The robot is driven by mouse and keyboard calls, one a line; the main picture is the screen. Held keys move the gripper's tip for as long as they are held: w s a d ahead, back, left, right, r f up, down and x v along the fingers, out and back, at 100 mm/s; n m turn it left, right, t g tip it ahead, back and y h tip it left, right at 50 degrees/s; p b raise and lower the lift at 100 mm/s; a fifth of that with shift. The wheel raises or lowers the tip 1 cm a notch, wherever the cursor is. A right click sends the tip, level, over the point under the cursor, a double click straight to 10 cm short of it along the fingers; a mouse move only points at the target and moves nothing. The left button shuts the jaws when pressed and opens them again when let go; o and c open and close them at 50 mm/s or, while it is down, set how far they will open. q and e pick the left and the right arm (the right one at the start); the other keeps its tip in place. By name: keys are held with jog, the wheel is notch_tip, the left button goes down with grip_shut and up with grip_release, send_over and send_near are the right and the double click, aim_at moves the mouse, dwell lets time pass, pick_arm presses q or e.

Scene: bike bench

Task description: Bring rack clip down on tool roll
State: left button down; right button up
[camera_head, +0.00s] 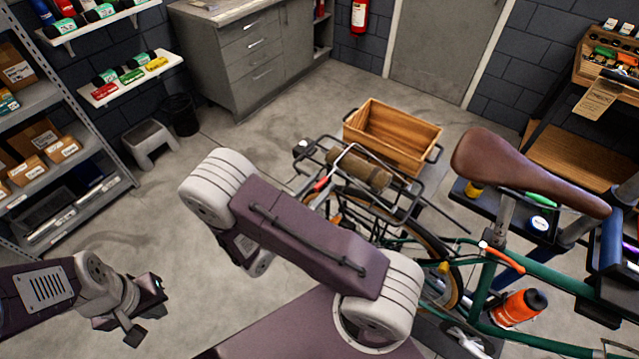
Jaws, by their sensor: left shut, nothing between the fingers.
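The brown tool roll (362,172) lies on the black rear rack (408,206) of the green bicycle. The rack clip (343,158) is a thin grey bar with a red tip at its near left end, beside the roll. The bar looks raised and tilted, but I cannot tell whether it touches the roll. My left gripper (148,311) is shut and empty at the lower left, over the floor and well away from the rack. My right arm crosses the middle, in front of the rack's near side. Its gripper fingers are hidden behind the arm.
A wooden crate (418,134) sits just behind the roll. The brown saddle (520,172) and an orange bottle (519,306) are on the right. Shelves (40,100) stand at the left, with a grey step stool (150,140) nearby. The floor between is clear.

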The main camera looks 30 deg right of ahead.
grip_shut()
dwell(1.3)
